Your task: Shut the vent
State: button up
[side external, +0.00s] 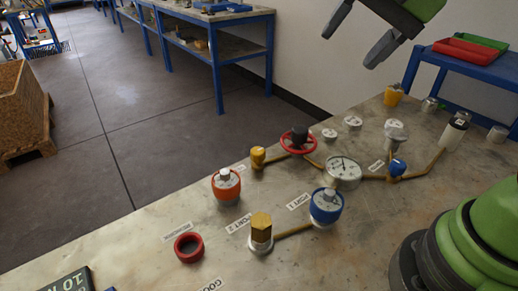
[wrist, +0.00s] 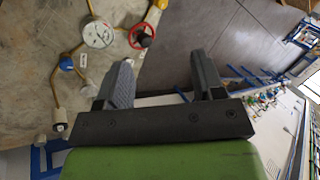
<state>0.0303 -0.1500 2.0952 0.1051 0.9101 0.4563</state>
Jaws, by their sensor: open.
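I cannot read which fitting is labelled as the vent. On the metal bench, brass pipework joins a red handwheel (side external: 299,140) with a black hub, a yellow fitting (side external: 258,157), a round gauge (side external: 343,171) and a blue knob (side external: 397,167). The handwheel (wrist: 142,37), gauge (wrist: 98,34) and blue knob (wrist: 66,63) also show in the wrist view. My gripper (side external: 350,50) is open and empty, high above the back of the bench. In the wrist view, nothing lies between its fingers (wrist: 161,60).
An orange-collared vessel (side external: 226,186), a blue-collared vessel (side external: 326,206) and a brass hex fitting (side external: 261,228) stand in front. A red ring (side external: 189,247) lies left of them. A black-topped white cylinder (side external: 456,130) stands at the right.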

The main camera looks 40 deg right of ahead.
jog(key=w+f+m+g, duration=0.2)
jog(key=w+f+m, duration=0.5)
jog(key=w+f, duration=0.3)
jog(key=m+g+y, duration=0.1)
jog(key=m, duration=0.4)
send_near(259, 150)
jog(key=x, duration=0.9)
jog(key=shift+a+f, duration=0.2)
jog(key=shift+f, duration=0.15)
jog(key=c, duration=0.9)
